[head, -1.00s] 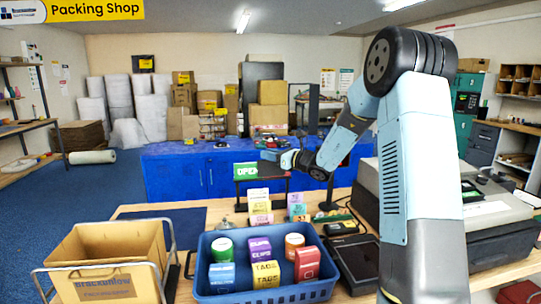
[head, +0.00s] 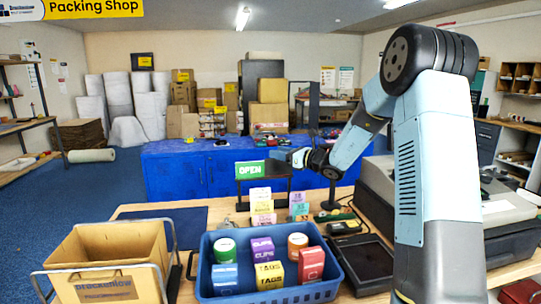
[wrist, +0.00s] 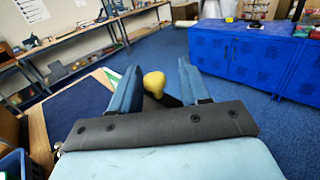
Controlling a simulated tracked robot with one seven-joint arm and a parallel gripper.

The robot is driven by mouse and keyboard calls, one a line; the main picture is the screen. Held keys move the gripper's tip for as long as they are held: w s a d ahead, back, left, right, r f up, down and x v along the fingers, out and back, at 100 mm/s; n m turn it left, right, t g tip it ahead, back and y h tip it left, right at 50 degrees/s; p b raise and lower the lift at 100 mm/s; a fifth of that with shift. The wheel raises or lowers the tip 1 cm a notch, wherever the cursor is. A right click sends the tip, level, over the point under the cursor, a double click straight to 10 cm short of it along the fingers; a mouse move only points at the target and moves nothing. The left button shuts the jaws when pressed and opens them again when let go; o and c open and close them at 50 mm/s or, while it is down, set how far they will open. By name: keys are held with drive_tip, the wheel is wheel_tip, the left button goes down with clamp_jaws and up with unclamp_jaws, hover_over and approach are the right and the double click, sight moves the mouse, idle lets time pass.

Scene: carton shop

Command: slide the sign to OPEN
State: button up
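The sign (head: 250,170) stands on a dark frame at the far side of the table, with a green panel reading OPEN at its left part. My gripper (head: 272,155) is at the panel's right end, pointing left. In the wrist view my gripper (wrist: 156,82) is open, its two blue fingers apart. A yellow knob (wrist: 154,82) shows between them, with gaps visible on both sides. A strip of green (wrist: 112,76) shows beside the left finger. The rest of the sign is hidden by my gripper in the wrist view.
A blue basket (head: 270,293) with several small boxes and tins stands at the table front. An open carton (head: 105,285) sits to its left. Small coloured box stacks (head: 261,207) stand below the sign. Blue cabinets (head: 180,175) are behind.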

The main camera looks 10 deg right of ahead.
drive_tip(key=shift+a+r, duration=0.1)
drive_tip(key=shift+r, duration=0.35)
wheel_tip(320, 180, up, 2)
drive_tip(key=shift+r, duration=0.25)
drive_tip(key=s+d+r, duration=0.1)
drive_tip(key=s+r, duration=0.8)
drive_tip(key=s, duration=0.5)
drive_tip(key=shift+d+r, duration=0.15)
drive_tip(key=shift+r, duration=0.1)
